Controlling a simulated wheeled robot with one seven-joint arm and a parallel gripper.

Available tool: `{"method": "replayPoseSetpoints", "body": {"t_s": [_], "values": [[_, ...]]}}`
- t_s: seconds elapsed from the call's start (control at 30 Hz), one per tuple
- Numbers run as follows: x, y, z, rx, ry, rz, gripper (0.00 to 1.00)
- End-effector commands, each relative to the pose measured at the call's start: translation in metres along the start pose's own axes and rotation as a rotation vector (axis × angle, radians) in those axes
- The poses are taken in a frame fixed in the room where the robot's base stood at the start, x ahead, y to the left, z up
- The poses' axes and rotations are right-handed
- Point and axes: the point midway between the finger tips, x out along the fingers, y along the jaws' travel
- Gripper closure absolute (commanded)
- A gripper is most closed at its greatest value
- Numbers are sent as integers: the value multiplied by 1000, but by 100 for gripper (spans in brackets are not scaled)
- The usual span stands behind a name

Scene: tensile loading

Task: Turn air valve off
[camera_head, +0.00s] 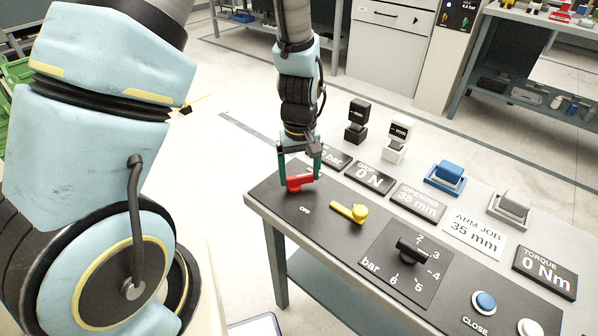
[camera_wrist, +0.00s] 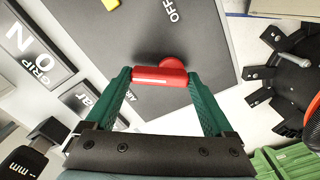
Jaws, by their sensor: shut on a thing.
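The red air valve handle (camera_head: 298,183) is at the left end of the table's dark panel, beside a printed "OFF" label (camera_head: 305,210). My gripper (camera_head: 299,178) reaches down from above, with its green fingers on either side of the red handle. In the wrist view the red handle (camera_wrist: 160,77) lies between the two green fingertips, and my gripper (camera_wrist: 161,80) is shut on it. The "OFF" label (camera_wrist: 171,11) is at the top of the wrist view, apart from the handle. The fingers partly cover the ends of the handle.
A yellow lever (camera_head: 349,212) and a black rotary knob (camera_head: 412,250) are on the panel to the right. Displays, including the "0 N" plate (camera_head: 370,179), line the back. Black (camera_head: 357,120) and white (camera_head: 398,140) blocks stand behind them.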

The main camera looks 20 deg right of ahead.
Motion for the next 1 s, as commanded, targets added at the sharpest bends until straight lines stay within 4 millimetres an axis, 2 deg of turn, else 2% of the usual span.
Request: {"method": "replayPoseSetpoints", "body": {"t_s": [0.6, 1.0], "values": [[-1, -2, 8, 583, 2, 1, 68], [-1, -5, 11, 869, 2, 1, 68]]}}
